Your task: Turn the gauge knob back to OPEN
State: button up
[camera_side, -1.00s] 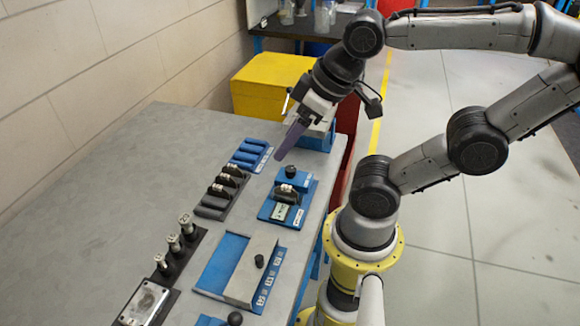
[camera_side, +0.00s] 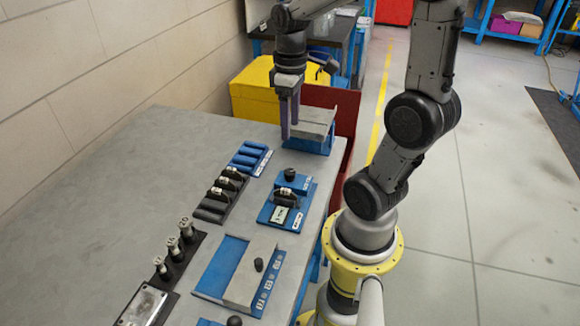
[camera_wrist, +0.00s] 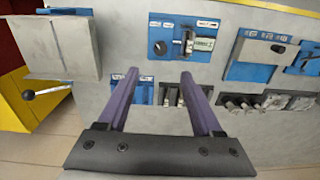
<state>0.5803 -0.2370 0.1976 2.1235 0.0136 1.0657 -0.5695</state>
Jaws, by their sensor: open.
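The gauge knob (camera_side: 290,173) is a round black knob on a blue plate (camera_side: 268,212) near the table's right edge. In the wrist view the knob (camera_wrist: 160,48) shows a light pointer mark on its face, and the white labels on its plate are too small to read. A black gauge block and a small pale display sit beside it. My gripper (camera_side: 290,130) has two long purple fingers pointing down, behind and above the knob plate, apart from it. In the wrist view my gripper (camera_wrist: 160,75) is open with nothing between its fingers.
A grey-topped blue stand (camera_side: 313,125) is close beside my fingers. A rack of blue cylinders (camera_side: 250,156), a dark rack (camera_side: 222,195) and a blue tray with a grey cover (camera_side: 252,275) are on the table (camera_side: 110,190). The table's left side is clear.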

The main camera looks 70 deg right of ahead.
aim_at(290, 171)
notch_tip(290, 171, down, 14)
jog(key=shift+a+r, duration=0.15)
jog(key=shift+r, duration=0.1)
dwell(0.3)
grip_shut()
